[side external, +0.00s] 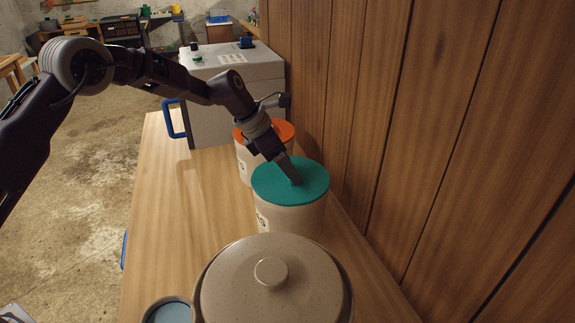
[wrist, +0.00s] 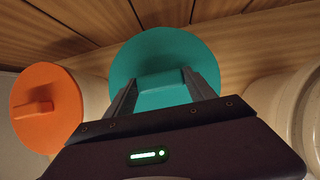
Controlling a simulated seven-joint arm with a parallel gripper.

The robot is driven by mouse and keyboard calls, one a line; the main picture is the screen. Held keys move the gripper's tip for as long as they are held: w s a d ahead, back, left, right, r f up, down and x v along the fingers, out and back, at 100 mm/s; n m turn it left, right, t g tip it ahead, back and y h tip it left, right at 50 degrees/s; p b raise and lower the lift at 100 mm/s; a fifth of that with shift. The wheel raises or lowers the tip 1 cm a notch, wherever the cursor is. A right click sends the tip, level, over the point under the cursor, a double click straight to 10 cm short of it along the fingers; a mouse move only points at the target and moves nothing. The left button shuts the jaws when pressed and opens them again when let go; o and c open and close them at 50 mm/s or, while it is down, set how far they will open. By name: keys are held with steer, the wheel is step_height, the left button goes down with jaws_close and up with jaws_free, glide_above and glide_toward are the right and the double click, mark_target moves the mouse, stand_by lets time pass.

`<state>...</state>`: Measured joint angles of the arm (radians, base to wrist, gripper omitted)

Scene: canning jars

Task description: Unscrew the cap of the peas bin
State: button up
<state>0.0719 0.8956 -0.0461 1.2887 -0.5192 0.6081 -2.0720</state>
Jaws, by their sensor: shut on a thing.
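The peas bin (side external: 287,215) is a pale round canister. Its label is only partly visible, ending in "AS". Its teal cap (side external: 313,181) sits level on top and also fills the middle of the wrist view (wrist: 163,48). A raised teal bar handle (wrist: 161,88) crosses the cap. My gripper (side external: 293,178) reaches down onto the cap from the upper left. In the wrist view, its two fingers (wrist: 160,80) stand on either side of the handle, shut on it. The side view hides most of the handle behind the fingers.
A bin with an orange cap (side external: 284,131) stands just behind the peas bin; its cap also shows in the wrist view (wrist: 60,104). A large lidded speckled pot (side external: 310,285) stands in front. A wooden wall (side external: 345,120) rises close on the right. The wooden counter (side external: 170,215) is clear on the left.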

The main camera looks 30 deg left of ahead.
steer(key=c, duration=0.4)
steer(key=shift+s+d+n+t+y, duration=0.15)
steer(key=shift+n+t+y, duration=0.1)
steer(key=shift+n, duration=0.3)
steer(key=shift+s+d+n+t+y, duration=0.15)
steer(key=shift+n+y, duration=0.1)
steer(key=shift+n, duration=0.3)
steer(key=shift+c, duration=0.2)
steer(key=shift+w+a+n+t+y, duration=0.15)
steer(key=shift+n+y, duration=0.1)
steer(key=shift+n, duration=0.35)
steer(key=shift+w+a+n+t+y, duration=0.15)
steer(key=shift+n+y, duration=0.1)
steer(key=shift+n, duration=0.35)
steer(key=shift+s+d, duration=0.1)
steer(key=n, duration=0.1)
steer(key=n+y, duration=0.1)
steer(key=shift+s+d+n, duration=0.1)
steer(key=shift+d+n, duration=0.15)
steer(key=shift+n, duration=0.05)
steer(key=shift+n+y, duration=0.7)
steer(key=shift+n, duration=0.3)
steer(key=o, duration=1.6)
steer(key=shift+a, duration=0.1)
steer(key=shift+o, duration=0.2)
